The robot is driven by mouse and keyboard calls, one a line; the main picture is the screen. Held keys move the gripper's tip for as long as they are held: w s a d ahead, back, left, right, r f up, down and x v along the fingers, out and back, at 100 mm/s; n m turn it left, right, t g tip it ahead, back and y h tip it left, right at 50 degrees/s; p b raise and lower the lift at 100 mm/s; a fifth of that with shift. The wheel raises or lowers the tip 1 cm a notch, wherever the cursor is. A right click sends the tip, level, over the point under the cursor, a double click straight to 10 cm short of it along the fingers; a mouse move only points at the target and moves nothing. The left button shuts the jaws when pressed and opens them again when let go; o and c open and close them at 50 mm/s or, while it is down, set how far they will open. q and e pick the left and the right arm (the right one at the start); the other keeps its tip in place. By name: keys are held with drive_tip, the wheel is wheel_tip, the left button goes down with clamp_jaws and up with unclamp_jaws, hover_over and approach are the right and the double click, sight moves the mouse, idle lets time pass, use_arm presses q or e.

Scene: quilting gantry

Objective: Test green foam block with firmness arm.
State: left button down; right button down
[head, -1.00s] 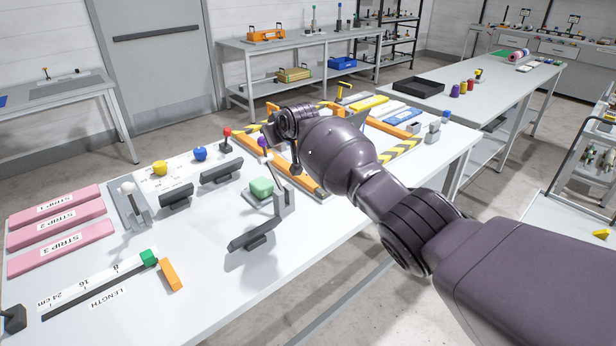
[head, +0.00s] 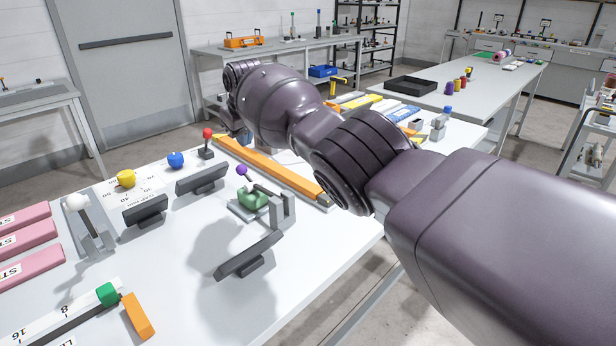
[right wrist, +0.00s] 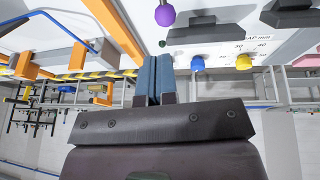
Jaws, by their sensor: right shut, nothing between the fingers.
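The green foam block (head: 252,198) sits on a small grey base on the white bench in the head view. The firmness arm, a grey lever with a purple knob (head: 241,170), is pivoted on a grey post (head: 283,208) and lies low across the block, whose top looks dented. The purple knob also shows in the right wrist view (right wrist: 165,15). My right gripper (right wrist: 153,62) is shut and empty, its blue-grey fingertips apart from the knob. In the head view my right wrist is beyond the block and hides most of the gripper. My left gripper is out of view.
Near the block are a dark tilted plate (head: 248,257), a red-knobbed lever (head: 207,138), a blue knob (head: 176,160) and a yellow knob (head: 126,179). An orange rail (head: 270,170) runs behind. A length gauge with an orange piece (head: 138,316) is at front left.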

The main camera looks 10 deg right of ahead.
drive_tip(key=shift+w+a+f+b, duration=0.3)
drive_tip(key=shift+w+f+b, duration=0.1)
drive_tip(key=shift+f, duration=0.1)
drive_tip(key=shift+w+a+f+b, duration=0.25)
drive_tip(key=shift+w+f, duration=0.1)
drive_tip(key=shift+f, duration=0.1)
drive_tip(key=shift+r, duration=0.1)
